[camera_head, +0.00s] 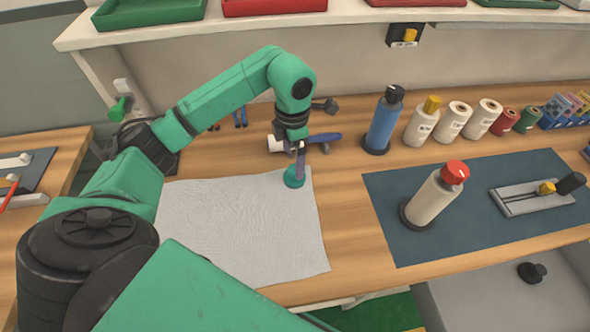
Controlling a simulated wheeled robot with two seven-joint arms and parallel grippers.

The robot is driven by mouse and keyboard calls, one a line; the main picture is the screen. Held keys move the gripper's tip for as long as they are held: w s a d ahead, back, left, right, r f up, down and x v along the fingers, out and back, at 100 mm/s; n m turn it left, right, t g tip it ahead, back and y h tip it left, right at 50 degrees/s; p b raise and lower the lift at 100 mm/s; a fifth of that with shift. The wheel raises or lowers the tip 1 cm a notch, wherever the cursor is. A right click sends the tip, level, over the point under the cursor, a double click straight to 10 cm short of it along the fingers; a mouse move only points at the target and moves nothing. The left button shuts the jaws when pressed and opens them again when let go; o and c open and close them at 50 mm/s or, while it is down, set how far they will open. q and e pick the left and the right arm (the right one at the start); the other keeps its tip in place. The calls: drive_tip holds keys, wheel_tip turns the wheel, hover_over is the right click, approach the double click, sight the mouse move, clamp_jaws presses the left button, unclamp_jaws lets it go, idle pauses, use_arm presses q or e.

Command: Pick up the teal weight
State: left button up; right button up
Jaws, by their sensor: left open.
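The teal weight (293,181) is a small round piece on the upper right corner of a light grey cloth (240,235), which lies on the wooden table. My left gripper (299,168) points down right over the weight, with its fingers at the weight's top. It is open; whether the fingers touch the weight cannot be told. My right gripper is not in view.
A dark blue mat (400,190) to the right carries a cream bottle with a red cap (433,195) and a grey slide device (530,198). A blue bottle (383,122) and several spools stand behind. A blue-handled tool (322,138) lies just behind my gripper.

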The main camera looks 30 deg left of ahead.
sight(294, 169)
use_arm(q)
drive_tip(key=f+p, duration=0.1)
drive_tip(key=f, duration=0.1)
drive_tip(key=f+p, duration=0.1)
drive_tip(key=f, duration=0.1)
drive_tip(key=w+f+p, duration=0.1)
drive_tip(key=f, duration=0.2)
drive_tip(key=shift+s+f, duration=0.15)
drive_tip(key=shift+f, duration=0.1)
drive_tip(key=shift+c, duration=0.6)
clamp_jaws()
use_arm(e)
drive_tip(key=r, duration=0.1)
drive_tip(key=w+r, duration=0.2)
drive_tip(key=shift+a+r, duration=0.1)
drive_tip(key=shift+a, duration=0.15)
